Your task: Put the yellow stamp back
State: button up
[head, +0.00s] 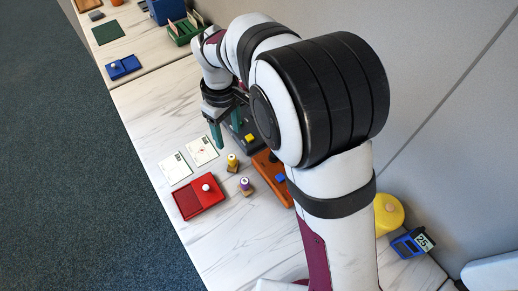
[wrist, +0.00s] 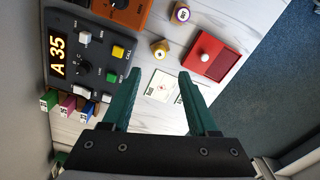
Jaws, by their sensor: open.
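The yellow stamp (head: 232,160) stands upright on the pale marbled counter; it also shows in the wrist view (wrist: 159,49), just beyond my fingertips. A purple stamp (head: 245,186) stands beside it, also in the wrist view (wrist: 181,13). My gripper (head: 226,130) has teal fingers, open and empty. In the wrist view its fingers (wrist: 160,75) are apart, with a white card (wrist: 161,88) showing between them. Neither finger appears to touch the yellow stamp. No holder for the stamp can be made out clearly.
A red ink pad (head: 188,204) lies near the counter's front edge. Two cards lie beside it, one at the left (head: 175,168). A dark button console (wrist: 88,62) and an orange device (wrist: 125,14) sit along the wall side. A blue pad (head: 123,67) lies farther off.

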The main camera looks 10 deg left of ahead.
jog(key=s+d+r+m, duration=0.5)
jog(key=d+r+m, duration=0.2)
jog(key=d, duration=0.5)
jog(key=s+d+m+y, duration=0.1)
jog(key=s+d+m, duration=0.3)
jog(key=s, duration=0.4)
jog(key=s+d+m, duration=0.4)
jog(key=s+m, duration=0.3)
jog(key=s, duration=0.1)
jog(key=shift+s+d+f+y, duration=0.2)
jog(key=shift+s+d+y, duration=0.05)
jog(key=shift+d+y, duration=0.15)
